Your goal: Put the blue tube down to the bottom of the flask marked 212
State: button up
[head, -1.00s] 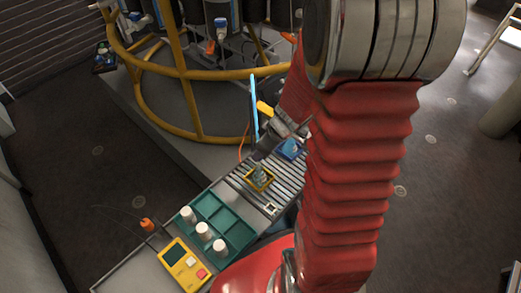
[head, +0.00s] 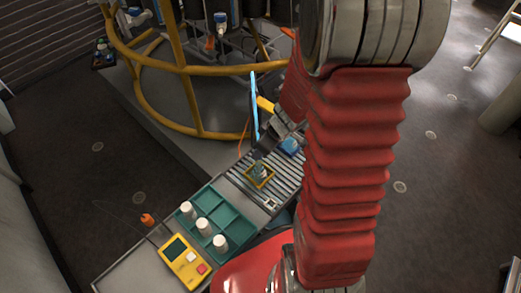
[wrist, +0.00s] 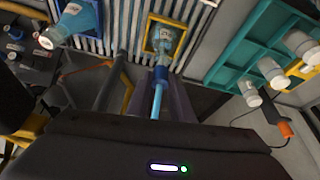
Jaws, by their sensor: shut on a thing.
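The blue tube (head: 254,108) is long, thin and bright, and stands nearly upright in the head view. In the wrist view the tube (wrist: 158,97) runs between the dark fingers of my gripper (wrist: 161,104), which is shut on it. A flask (wrist: 166,40) stands in a yellow square frame in line with the tube; it also shows in the head view (head: 260,172). The tube's lower end is at the flask's neck, but I cannot tell how deep it reaches. A second flask with blue contents (wrist: 80,20) is at the upper left. I cannot read the number on either.
The yellow frame (head: 248,180) sits on a slatted grey rack (head: 284,176). A green tray (head: 233,215) with several white-capped jars, a yellow meter (head: 184,262) and an orange plug (head: 148,219) are nearer. A yellow tubular railing (head: 182,72) curves behind the bench.

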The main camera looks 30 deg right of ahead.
jog(key=shift+f, duration=0.3)
jog(key=o, duration=1)
jog(key=shift+o, duration=0.5)
jog(key=o, duration=0.5)
jog(key=shift+r, duration=0.1)
jog(key=shift+r, duration=2.95)
